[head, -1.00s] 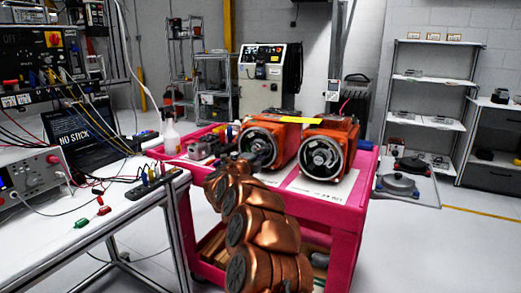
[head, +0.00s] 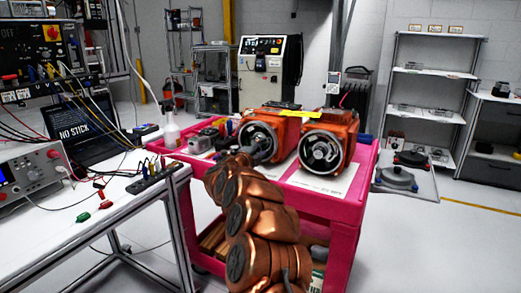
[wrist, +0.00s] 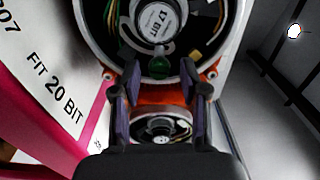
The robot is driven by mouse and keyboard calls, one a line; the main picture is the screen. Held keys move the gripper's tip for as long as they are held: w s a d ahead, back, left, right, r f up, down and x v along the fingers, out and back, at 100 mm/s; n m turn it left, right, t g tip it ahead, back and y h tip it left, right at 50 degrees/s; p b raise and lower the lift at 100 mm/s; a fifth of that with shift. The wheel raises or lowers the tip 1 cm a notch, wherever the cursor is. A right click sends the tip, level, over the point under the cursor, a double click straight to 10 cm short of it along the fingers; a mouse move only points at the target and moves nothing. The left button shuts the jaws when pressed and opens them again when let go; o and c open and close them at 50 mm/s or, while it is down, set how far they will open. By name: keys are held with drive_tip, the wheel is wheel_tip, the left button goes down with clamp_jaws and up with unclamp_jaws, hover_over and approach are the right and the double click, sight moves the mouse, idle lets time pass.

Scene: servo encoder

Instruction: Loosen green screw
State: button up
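The green screw (wrist: 160,67) shows in the wrist view inside the round open face of an orange motor, just below a disc marked 17 BIT (wrist: 160,22). My gripper (wrist: 162,72) is open, with one dark finger on each side of the screw and gaps between. I cannot tell how deep the fingertips reach. In the head view my copper-coloured arm extends to the left orange motor (head: 286,130) on the pink cart (head: 345,215). There the gripper is small and partly hidden by the arm, and the screw cannot be made out.
A second orange motor (head: 340,130) stands close on the right. A sheet marked FIT 20 BIT (wrist: 62,85) lies on the cart. A spray bottle (head: 171,132) stands at the cart's left. A workbench (head: 95,205) with instruments is at left.

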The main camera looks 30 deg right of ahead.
drive_tip(key=shift+a, duration=0.1)
drive_tip(key=shift+s+a+f, duration=0.1)
drive_tip(key=shift+s+a, duration=0.15)
drive_tip(key=shift+a, duration=0.2)
drive_tip(key=v, duration=1.1)
